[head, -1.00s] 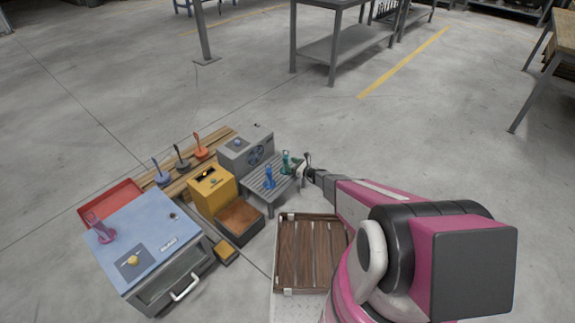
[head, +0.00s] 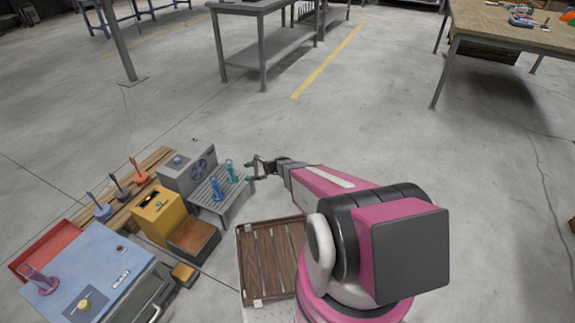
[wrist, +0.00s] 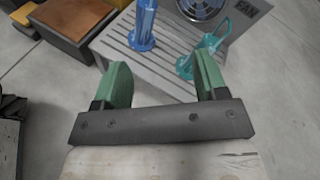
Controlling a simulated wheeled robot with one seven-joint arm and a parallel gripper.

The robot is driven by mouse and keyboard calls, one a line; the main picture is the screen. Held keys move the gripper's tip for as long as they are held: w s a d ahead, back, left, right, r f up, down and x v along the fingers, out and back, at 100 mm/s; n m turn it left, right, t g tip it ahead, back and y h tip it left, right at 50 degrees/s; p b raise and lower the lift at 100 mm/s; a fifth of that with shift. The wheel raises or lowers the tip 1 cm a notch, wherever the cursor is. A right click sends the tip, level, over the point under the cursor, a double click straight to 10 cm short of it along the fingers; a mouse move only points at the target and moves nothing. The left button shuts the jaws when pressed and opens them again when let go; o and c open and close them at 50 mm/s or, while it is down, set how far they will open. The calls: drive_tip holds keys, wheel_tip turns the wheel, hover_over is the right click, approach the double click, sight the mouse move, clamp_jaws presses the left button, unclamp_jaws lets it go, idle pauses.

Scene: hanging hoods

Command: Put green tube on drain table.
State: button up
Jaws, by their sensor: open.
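The green tube (head: 231,171) is teal and stands on a flanged base. It is on the right part of the grey slatted drain table (head: 236,203), near its back edge. My gripper (head: 252,169) is open and empty, just right of the tube and the table edge. In the wrist view its green finger pads (wrist: 162,75) are spread, with bare table edge and floor between them. A blue tube (head: 216,188) stands on the same table, left of the green one.
A grey fan box (head: 188,168) stands behind the table. A yellow box (head: 158,213) with a brown pad is left of it. A blue-topped cabinet (head: 90,275) is further left. A wooden slatted tray (head: 268,262) lies in front. Floor right of my arm is clear.

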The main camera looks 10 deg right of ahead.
drive_tip(key=s+d+r+n+g+h, duration=0.1)
drive_tip(key=s+d+r+n+h, duration=0.6)
drive_tip(key=s+r, duration=0.5)
drive_tip(key=s+d+r+n+g+h, duration=0.2)
drive_tip(key=s+d+r+n+h, duration=0.5)
drive_tip(key=s+r, duration=0.5)
drive_tip(key=d+n, duration=0.1)
drive_tip(key=d, duration=0.1)
drive_tip(key=shift+d+n, duration=0.3)
drive_tip(key=shift+n, duration=0.1)
drive_tip(key=shift+c, duration=0.3)
